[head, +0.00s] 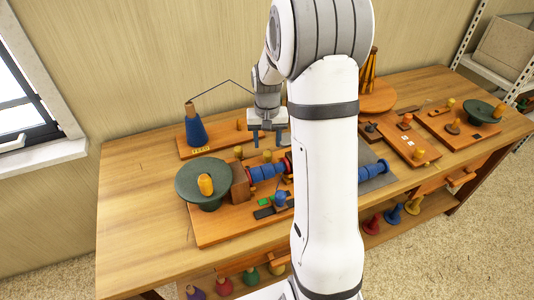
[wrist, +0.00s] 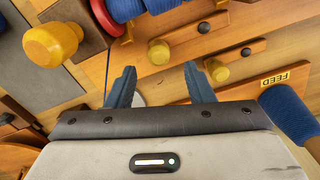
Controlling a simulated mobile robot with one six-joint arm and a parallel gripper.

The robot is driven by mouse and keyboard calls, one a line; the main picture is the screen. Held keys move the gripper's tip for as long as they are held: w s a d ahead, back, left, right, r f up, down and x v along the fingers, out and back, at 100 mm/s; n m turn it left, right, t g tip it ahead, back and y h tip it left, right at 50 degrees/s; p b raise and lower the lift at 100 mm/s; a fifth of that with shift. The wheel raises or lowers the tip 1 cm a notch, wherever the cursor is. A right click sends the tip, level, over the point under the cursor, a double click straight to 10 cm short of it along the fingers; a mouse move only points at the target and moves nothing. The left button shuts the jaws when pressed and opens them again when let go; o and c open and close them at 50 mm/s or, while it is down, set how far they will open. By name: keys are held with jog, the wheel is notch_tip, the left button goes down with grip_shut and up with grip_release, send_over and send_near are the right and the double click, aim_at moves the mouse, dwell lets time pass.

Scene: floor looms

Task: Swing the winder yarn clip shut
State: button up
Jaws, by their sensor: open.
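My gripper (head: 267,133) hangs over the back left part of the bench, and its jaws are apart and empty. In the wrist view my gripper (wrist: 160,86) has its two blue-grey fingers pointing at a wooden board. Just past the fingertips lie two wooden bars, each with a yellow knob and a black ball: one bar (wrist: 182,39) ahead, the other bar (wrist: 237,60) to the right. I cannot tell which of them is the winder yarn clip. One yellow knob (wrist: 216,69) is close to the right finger; no contact shows.
A blue yarn cone (head: 196,128) stands on the FEED board (wrist: 282,80). A green disc (head: 190,185) with a yellow knob and a blue-and-red roller (head: 265,172) are in front. My arm hides the middle of the bench. Bare bench top (head: 130,195) lies at the left.

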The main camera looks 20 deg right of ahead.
aim_at(268, 152)
notch_tip(268, 152, down, 6)
jog(key=shift+s+f, duration=0.1)
jog(key=shift+c, duration=0.2)
